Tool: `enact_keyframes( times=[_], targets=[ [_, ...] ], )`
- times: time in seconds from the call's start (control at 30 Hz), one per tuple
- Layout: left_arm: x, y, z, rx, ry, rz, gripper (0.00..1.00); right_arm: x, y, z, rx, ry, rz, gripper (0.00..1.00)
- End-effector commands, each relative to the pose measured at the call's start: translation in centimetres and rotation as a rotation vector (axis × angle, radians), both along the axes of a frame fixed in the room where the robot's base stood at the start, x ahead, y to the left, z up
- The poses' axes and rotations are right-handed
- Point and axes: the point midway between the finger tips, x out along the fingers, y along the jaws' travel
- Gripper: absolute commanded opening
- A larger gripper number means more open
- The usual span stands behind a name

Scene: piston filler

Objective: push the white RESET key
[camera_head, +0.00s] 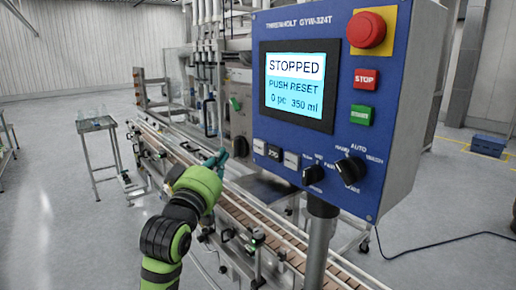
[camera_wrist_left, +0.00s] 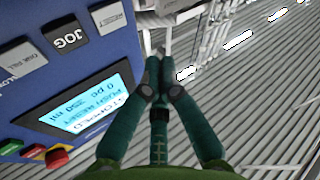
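The white RESET key (camera_head: 259,147) is the leftmost of a row of three keys below the screen of the blue control panel (camera_head: 340,150). In the left wrist view the key (camera_wrist_left: 110,16) is at the top, beside the black JOG key (camera_wrist_left: 66,38); its label is hard to read. My left gripper (camera_head: 219,157) is left of the panel and apart from the key. In the left wrist view its green fingers (camera_wrist_left: 160,68) come together with nothing between them, to the right of the key. My right gripper is not in view.
The screen (camera_head: 297,84) reads STOPPED, PUSH RESET, 0 pc, 350 ml. A red mushroom button (camera_head: 366,30), a red STOP key (camera_head: 365,79), a green key (camera_head: 362,115) and two black knobs (camera_head: 350,169) are close by. The conveyor (camera_head: 262,222) runs below my left gripper.

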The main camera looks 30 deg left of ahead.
Motion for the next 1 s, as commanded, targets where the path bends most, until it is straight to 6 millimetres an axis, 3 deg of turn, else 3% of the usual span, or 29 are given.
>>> enact_keyframes(
  times=[0.43, 1.0],
  targets=[
    [5.5, -2.3, 0.1, 0.000, 0.002, -0.001, 0.00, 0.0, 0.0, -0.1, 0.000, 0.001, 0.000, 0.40],
    [6.4, -2.7, 0.0, 0.001, 0.000, -0.001, 0.00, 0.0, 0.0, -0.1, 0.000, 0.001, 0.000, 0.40]
  ],
)
